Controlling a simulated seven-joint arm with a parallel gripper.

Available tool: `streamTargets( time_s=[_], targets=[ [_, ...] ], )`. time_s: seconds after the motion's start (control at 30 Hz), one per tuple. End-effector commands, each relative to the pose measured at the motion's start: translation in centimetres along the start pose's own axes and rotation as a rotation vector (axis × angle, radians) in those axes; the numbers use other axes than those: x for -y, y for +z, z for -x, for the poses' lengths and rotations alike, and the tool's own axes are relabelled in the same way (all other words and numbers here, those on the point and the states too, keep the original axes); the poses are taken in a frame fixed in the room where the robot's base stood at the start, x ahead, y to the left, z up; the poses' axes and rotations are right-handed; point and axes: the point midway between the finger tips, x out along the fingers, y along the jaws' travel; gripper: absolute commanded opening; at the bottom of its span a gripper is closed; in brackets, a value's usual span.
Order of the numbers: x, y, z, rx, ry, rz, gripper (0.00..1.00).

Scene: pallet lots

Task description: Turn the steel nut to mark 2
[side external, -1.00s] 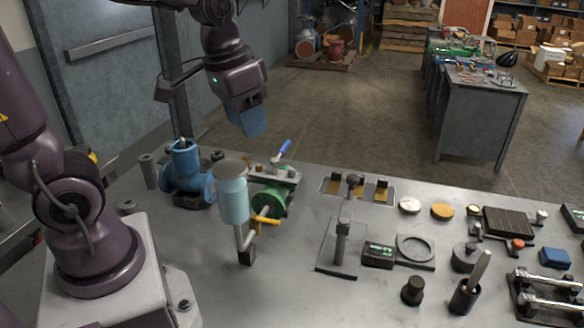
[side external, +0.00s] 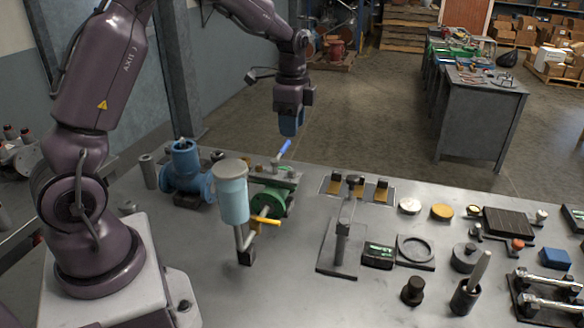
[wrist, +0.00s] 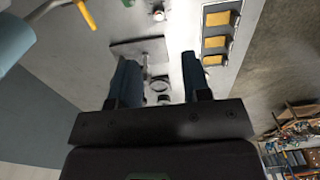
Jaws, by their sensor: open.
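My gripper (side external: 289,127) hangs pointing down above the far side of the bench, over the area behind the blue-handled green valve (side external: 268,198). In the wrist view its two blue fingers (wrist: 157,78) are apart with nothing held between them. I cannot single out the steel nut or a mark 2 for certain in either view. A dark plate with an upright post (side external: 342,240) stands mid-bench. A grey ring on a dark base (side external: 431,265) lies to its right, beside a small box with a green display (side external: 378,254).
A light-blue cylinder on a bent pipe (side external: 233,200), with a yellow lever (side external: 266,221), stands tall near the valve. A blue flanged fitting (side external: 186,180) is left. A plate with yellow pads (side external: 333,186) lies at the bench's back edge. Bolts and a cup crowd the right.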

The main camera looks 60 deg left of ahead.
Motion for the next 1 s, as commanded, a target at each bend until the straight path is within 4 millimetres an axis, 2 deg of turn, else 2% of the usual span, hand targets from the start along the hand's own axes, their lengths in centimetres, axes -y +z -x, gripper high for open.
streamTargets(
  time_s=[0.3,0.5,0.7,1.0],
  targets=[
    [-0.1,0.1,-6.6,0.003,0.006,0.004,0.44],
    [-0.1,0.1,-10.0,0.002,0.004,0.004,0.44],
    [-0.1,0.0,-11.5,0.001,0.001,0.003,0.44],
    [-0.1,0.0,-11.7,0.001,0.001,0.003,0.44]
  ],
)
